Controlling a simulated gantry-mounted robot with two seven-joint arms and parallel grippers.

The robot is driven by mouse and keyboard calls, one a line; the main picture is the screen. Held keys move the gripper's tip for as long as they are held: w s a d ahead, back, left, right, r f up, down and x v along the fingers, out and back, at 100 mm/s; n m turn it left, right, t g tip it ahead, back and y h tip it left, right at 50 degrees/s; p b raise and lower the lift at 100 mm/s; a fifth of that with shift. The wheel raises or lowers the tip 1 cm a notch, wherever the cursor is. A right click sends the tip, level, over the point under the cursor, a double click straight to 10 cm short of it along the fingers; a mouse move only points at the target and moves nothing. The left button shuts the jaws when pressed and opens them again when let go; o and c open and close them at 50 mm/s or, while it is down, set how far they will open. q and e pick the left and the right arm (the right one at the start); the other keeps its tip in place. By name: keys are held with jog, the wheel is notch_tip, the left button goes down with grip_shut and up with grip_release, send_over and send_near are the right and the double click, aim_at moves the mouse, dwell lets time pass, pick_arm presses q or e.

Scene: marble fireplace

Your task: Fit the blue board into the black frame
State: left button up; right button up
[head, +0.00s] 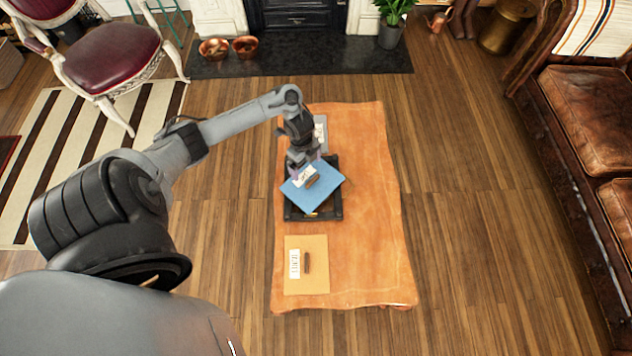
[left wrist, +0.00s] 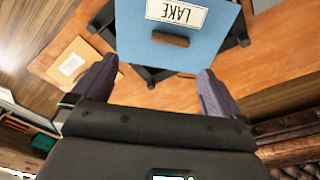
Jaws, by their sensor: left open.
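The blue board (head: 325,192), with a white label reading "LAKE" and a brown handle, lies over the black frame (head: 338,213) on the table. It is turned at an angle to the frame, and its corners stick out past the sides. In the left wrist view the blue board (left wrist: 205,40) also shows, with dark parts of the frame (left wrist: 150,75) beyond its edges. My left gripper (head: 301,170) is at the board's far left part in the head view. Its fingers (left wrist: 158,72) are wide apart with nothing gripped between them. My right gripper is not in view.
The wooden table (head: 365,240) also holds a tan board (head: 315,248) with a label and handle at the near end. A greyish board (head: 321,134) lies at the far end, partly hidden by my arm. The table's right side is clear. A leather sofa (head: 585,120) stands right.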

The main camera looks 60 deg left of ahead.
pick_arm(q)
jog(key=b, duration=0.3)
send_over(312, 180)
jog(key=f, duration=0.5)
jog(key=shift+s+a+f, duration=0.1)
jog(key=shift+s+f, duration=0.1)
jog(key=shift+f, duration=0.2)
jog(key=f, duration=0.1)
jog(key=f+b, duration=0.1)
jog(key=f, duration=0.1)
jog(key=f+b, duration=0.1)
jog(key=shift+w+f, duration=0.2)
jog(key=shift+w, duration=0.05)
jog(key=shift+f+b, duration=0.4)
jog(key=shift+f, duration=0.05)
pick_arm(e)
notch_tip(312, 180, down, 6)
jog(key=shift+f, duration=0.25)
